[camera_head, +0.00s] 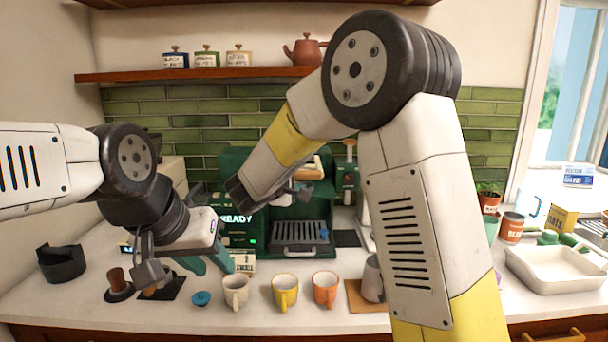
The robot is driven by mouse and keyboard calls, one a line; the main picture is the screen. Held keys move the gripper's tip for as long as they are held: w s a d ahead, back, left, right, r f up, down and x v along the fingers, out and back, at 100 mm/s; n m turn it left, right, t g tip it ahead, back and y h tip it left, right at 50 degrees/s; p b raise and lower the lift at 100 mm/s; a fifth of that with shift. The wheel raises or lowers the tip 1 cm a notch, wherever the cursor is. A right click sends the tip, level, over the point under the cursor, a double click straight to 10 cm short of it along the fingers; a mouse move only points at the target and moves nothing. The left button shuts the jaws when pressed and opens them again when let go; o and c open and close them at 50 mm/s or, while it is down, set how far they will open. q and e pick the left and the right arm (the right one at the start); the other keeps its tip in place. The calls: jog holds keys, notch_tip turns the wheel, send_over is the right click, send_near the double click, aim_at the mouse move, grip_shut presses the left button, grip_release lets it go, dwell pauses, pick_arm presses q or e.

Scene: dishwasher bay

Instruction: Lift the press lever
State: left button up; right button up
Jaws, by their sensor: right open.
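The green machine (262,222) with a lit "READY" display stands against the back wall. A narrow dark green unit (347,183) with a brown-topped upright part stands at its right; I cannot tell whether this is the press lever. My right arm crosses in front of the machine and hides part of it. My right gripper (297,192) is open in front of the machine's upper part. My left gripper (152,271) is low at the left, above a dark mat. Whether its fingers are apart is unclear.
White (236,292), yellow (285,291) and orange (325,288) mugs stand along the counter front. A brown-handled tamper (117,285) and a black holder (61,264) are at the left. A white tray (556,268) is at the right. A wooden shelf (190,76) hangs above.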

jog(key=shift+x, duration=2.25)
grip_shut()
jog(key=shift+f, duration=0.1)
